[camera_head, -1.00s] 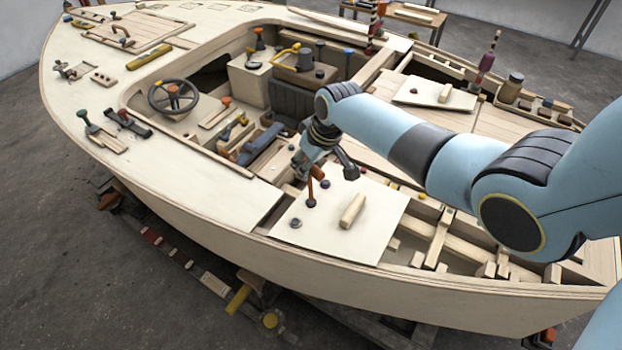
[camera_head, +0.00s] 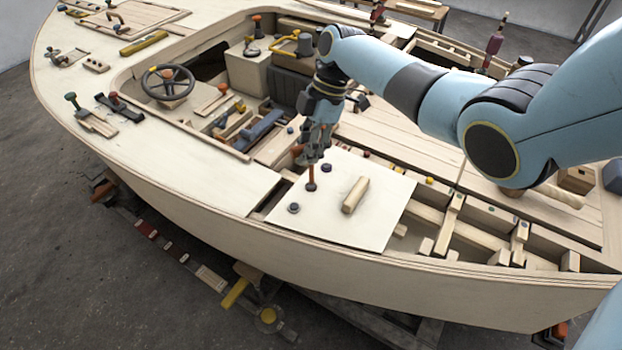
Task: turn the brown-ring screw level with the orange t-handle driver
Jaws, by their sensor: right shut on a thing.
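My right gripper (camera_head: 308,158) comes down from above and is shut on the orange t-handle driver (camera_head: 311,174). The driver's handle is mostly hidden by the fingers. Its shaft stands about upright on a pale panel (camera_head: 385,213), with its foot on a brown-ringed screw (camera_head: 311,187). The driver covers most of that screw, so I cannot tell how it is turned. Two other dark round screws sit on the panel, one nearer the front (camera_head: 294,208) and one toward the back (camera_head: 326,168). My left gripper is not in view.
A wooden block handle (camera_head: 355,194) rises from the panel right of the driver. Open framed bays (camera_head: 470,233) lie to the right. The steering wheel (camera_head: 168,83) and a deck with several tools are to the left. The near deck (camera_head: 210,178) is clear.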

